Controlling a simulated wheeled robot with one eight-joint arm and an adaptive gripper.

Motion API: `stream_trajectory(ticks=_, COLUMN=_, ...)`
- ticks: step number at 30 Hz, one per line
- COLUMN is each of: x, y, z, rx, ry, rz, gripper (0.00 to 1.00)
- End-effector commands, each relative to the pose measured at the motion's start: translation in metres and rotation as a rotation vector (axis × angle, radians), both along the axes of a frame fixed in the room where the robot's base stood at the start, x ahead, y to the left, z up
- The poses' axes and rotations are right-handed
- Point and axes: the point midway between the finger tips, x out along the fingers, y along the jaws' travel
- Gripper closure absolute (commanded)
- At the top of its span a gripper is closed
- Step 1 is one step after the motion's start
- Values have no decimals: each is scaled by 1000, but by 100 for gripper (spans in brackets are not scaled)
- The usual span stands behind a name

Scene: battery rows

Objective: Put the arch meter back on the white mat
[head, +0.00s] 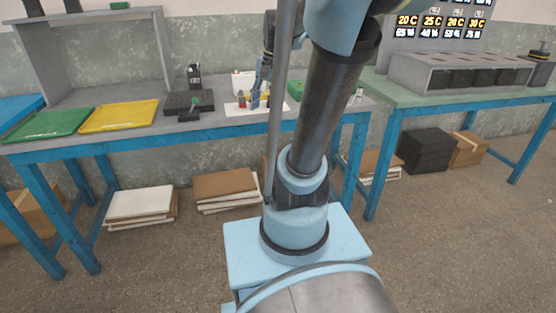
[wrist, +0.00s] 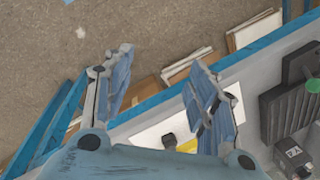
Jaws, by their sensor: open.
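A dark upright meter with a pale label (head: 194,76), which looks like the arch meter, stands on the grey table behind a black block. A dark box with a white label (wrist: 292,152), likely the same meter, is at the lower right of the wrist view. The white mat (head: 234,108) lies on the table to the right of the black block. It also shows between the fingers in the wrist view (wrist: 146,133). My gripper (head: 260,98) is open over the mat. Its spread fingers in the wrist view (wrist: 160,60) hold nothing.
A black block with a green knob (head: 182,102) stands left of the mat. A green tray (head: 50,125) and a yellow tray (head: 120,116) lie at left. A grey rack (head: 455,75) stands on the right table.

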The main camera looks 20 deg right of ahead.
Motion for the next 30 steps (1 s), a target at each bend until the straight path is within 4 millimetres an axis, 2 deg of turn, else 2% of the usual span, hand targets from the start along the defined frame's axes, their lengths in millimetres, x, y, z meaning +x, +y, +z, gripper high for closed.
stream_trajectory(ticks=1, x=-16, y=2, z=-10, rx=-19, ry=-15, rz=55, gripper=47)
stream_trajectory(ticks=6, x=-58, y=3, z=-42, rx=-87, ry=-70, rz=251, gripper=47)
stream_trajectory(ticks=15, x=-117, y=-2, z=-105, rx=-207, ry=-143, rz=578, gripper=47)
stream_trajectory(ticks=21, x=-134, y=-11, z=-129, rx=-251, ry=-163, rz=689, gripper=47)
stream_trajectory(ticks=30, x=-136, y=-11, z=-132, rx=-258, ry=-167, rz=711, gripper=47)
